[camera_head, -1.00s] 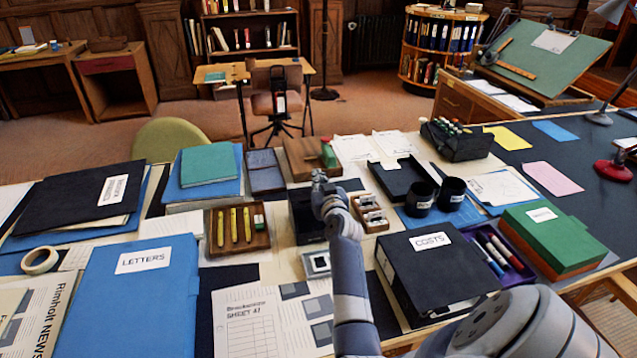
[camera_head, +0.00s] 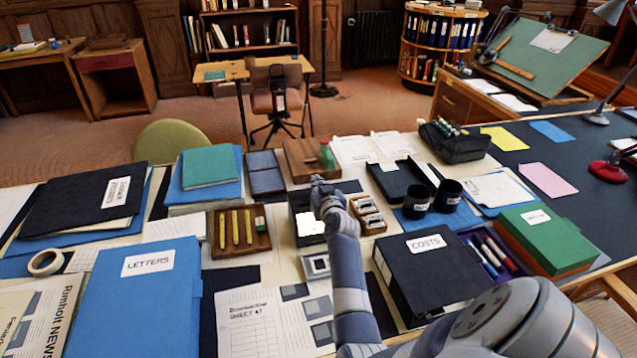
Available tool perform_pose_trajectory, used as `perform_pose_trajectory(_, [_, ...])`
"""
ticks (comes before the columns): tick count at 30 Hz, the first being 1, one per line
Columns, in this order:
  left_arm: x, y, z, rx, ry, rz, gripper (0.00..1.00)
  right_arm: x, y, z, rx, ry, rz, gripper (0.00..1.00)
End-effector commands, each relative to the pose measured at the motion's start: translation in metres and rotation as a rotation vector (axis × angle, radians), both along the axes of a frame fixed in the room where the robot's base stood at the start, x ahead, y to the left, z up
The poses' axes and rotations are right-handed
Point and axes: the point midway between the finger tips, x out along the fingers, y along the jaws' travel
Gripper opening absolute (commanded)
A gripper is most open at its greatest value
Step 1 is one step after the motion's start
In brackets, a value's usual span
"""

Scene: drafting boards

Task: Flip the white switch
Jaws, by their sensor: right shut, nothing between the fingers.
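My right gripper (camera_head: 318,180) is shut and empty over the back edge of a small black box (camera_head: 304,237) in the middle of the desk. I cannot tell whether it touches the box. A bright white patch (camera_head: 310,225) shows on the box beside my right wrist. A small white-framed square with a grey centre (camera_head: 316,266) lies in front of the box, left of my right forearm. It may be the white switch, but its details are too small to tell. My forearm hides part of the area to its right. My left gripper is not in view.
A wooden tray with yellow sticks (camera_head: 240,253) is left of the black box. A small wooden tray (camera_head: 368,216), two black cups (camera_head: 448,194) and a black COSTS box file (camera_head: 430,275) are to the right. A blue LETTERS folder (camera_head: 135,310) lies front left.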

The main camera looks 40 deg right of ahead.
Motion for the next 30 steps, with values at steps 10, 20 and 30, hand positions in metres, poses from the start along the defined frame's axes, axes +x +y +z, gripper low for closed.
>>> perform_pose_trajectory(10, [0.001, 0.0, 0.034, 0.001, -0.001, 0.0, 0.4, 0.008, -0.002, 0.038, -0.002, 0.0, 0.002, 0.0])
perform_pose_trajectory(20, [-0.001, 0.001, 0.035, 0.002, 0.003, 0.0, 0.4, -0.023, 0.016, 0.054, 0.0, 0.0, 0.003, 0.0])
perform_pose_trajectory(30, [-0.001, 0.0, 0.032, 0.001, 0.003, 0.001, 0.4, -0.06, 0.036, 0.072, -0.001, 0.001, 0.003, 0.0])
